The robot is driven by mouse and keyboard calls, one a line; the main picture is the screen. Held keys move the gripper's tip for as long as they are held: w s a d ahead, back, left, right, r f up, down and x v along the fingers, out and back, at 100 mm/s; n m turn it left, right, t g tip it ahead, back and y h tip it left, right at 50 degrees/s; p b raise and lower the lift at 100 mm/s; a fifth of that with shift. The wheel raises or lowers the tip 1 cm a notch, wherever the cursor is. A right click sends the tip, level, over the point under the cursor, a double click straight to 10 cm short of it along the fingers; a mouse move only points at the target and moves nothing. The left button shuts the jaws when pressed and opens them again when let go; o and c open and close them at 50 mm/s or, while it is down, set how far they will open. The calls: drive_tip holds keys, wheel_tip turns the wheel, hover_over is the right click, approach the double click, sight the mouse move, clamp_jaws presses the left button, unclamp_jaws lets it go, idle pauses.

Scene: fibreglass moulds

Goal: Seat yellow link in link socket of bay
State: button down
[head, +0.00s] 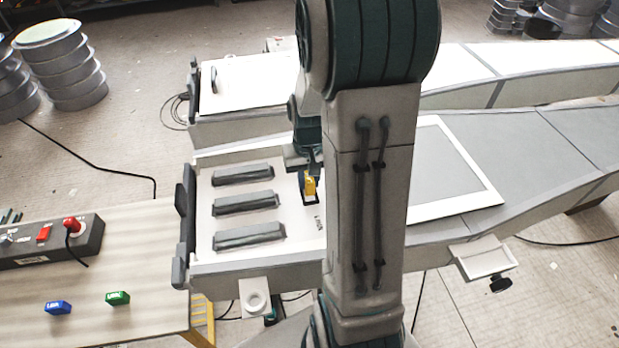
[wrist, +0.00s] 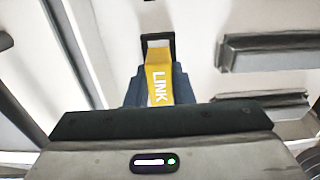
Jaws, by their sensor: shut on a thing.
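The yellow link (wrist: 158,78), marked LINK, is held between the blue fingers of my gripper (wrist: 157,92) in the wrist view. It also shows in the head view (head: 309,187) below my gripper (head: 307,174), which is shut on it. The black-rimmed link socket (wrist: 157,37) is at the link's far end in the wrist view. In the head view the link is over or in the dark socket (head: 312,201) of the white bay (head: 290,215). I cannot tell how deep it sits.
Several grey ribbed bars (head: 247,203) lie on the bay left of the socket. A bench (head: 150,275) at lower left holds a blue block (head: 58,308), a green block (head: 118,298) and a switch box (head: 48,243). My arm hides part of the bay.

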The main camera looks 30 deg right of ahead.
sight(309, 178)
drive_tip(key=shift+f+b, duration=0.95)
drive_tip(key=shift+f, duration=0.15)
drive_tip(key=c, duration=1.2)
unclamp_jaws()
drive_tip(key=shift+o, duration=0.2)
wheel_tip(309, 178, up, 14)
drive_tip(key=shift+f, duration=0.1)
drive_tip(key=s+a+n+t, duration=0.3)
drive_tip(key=s+a, duration=0.8)
drive_tip(key=s, duration=0.1)
drive_tip(key=shift+s+a, duration=0.3)
drive_tip(key=shift+a, duration=0.1)
